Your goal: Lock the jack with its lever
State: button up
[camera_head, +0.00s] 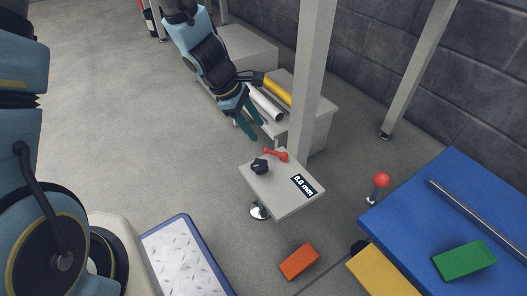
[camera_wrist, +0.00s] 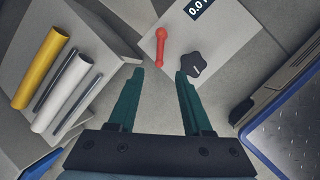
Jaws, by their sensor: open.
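The jack is a light grey box (camera_head: 281,203) on a post, with a small display reading 0.0 mm (camera_head: 304,185). On its top are a red lever (camera_head: 277,154) and a black star knob (camera_head: 259,167). In the wrist view the red lever (camera_wrist: 160,46) lies lengthwise ahead of the fingers, left of the black knob (camera_wrist: 193,63). My gripper (camera_head: 252,129) is open and empty, its green fingers above and just behind the box. In the wrist view the open gripper (camera_wrist: 157,75) has its fingertips short of the lever, apart from it. The right fingertip appears close to the knob.
A grey step (camera_head: 318,99) behind holds a yellow roll (camera_head: 280,92) and a white roll (camera_head: 265,104). A grey upright post (camera_head: 312,70) stands beside the box. A blue table (camera_head: 415,205) with a green block is at right. An orange block (camera_head: 299,262) lies in front.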

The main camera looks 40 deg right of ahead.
aim_at(271, 151)
jog(key=b+x, duration=0.4)
jog(key=x, duration=0.5)
jog(key=shift+b, duration=0.35)
jog(key=shift+s+d+f, duration=0.15)
jog(key=shift+d+f, duration=0.1)
jog(key=shift+f, duration=0.25)
grip_shut()
